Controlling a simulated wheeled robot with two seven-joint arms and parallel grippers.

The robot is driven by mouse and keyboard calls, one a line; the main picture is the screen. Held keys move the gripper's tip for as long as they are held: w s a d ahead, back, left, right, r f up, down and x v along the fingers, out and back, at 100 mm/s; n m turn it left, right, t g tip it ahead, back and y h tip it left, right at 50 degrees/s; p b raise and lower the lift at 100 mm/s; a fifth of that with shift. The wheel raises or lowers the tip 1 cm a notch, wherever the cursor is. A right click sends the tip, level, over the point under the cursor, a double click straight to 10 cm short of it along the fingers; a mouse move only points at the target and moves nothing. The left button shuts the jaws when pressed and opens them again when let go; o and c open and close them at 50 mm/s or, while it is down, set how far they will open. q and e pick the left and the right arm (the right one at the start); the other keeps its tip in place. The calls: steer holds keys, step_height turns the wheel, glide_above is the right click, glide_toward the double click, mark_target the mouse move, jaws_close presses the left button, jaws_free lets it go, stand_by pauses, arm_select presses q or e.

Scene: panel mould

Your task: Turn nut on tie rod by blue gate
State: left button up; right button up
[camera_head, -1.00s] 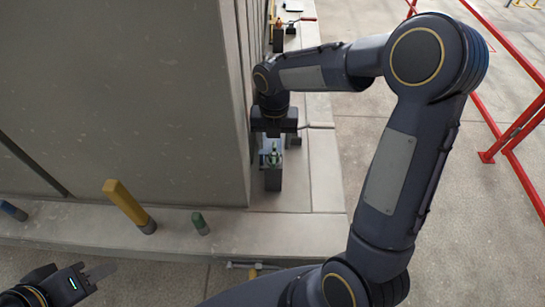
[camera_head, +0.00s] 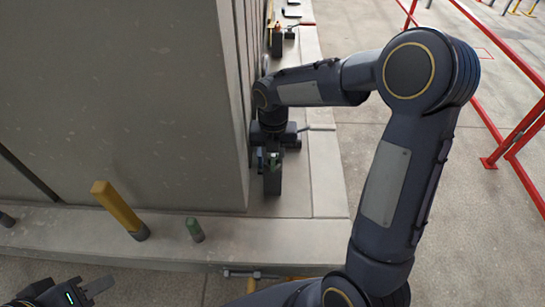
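My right gripper (camera_head: 268,162) points down beside the grey panel wall, above the ledge. A small greenish part (camera_head: 274,157) shows at its fingers, probably the nut or rod end. The gripper's body and fingers hide most of it, so I cannot tell whether the fingers are closed on it. My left gripper (camera_head: 99,287) is at the lower left, in front of the ledge and away from the wall. Its fingers are seen edge-on, so their opening is unclear. I cannot make out a blue gate clearly.
The tall grey panel (camera_head: 130,90) stands on a concrete ledge (camera_head: 270,238). More small parts (camera_head: 277,40) sit farther along the wall. Red railing (camera_head: 515,135) is at right, with open floor before it.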

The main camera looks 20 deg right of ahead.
steer(key=shift+c, duration=1.3)
steer(key=m, duration=0.3)
steer(key=shift+w+m, duration=0.1)
steer(key=shift+m, duration=0.2)
steer(key=shift+a+m, duration=0.1)
steer(key=shift+m, duration=1.5)
steer(key=m, duration=0.3)
steer(key=shift+w+b, duration=0.15)
steer(key=shift+b, duration=0.15)
steer(key=shift+m, duration=0.3)
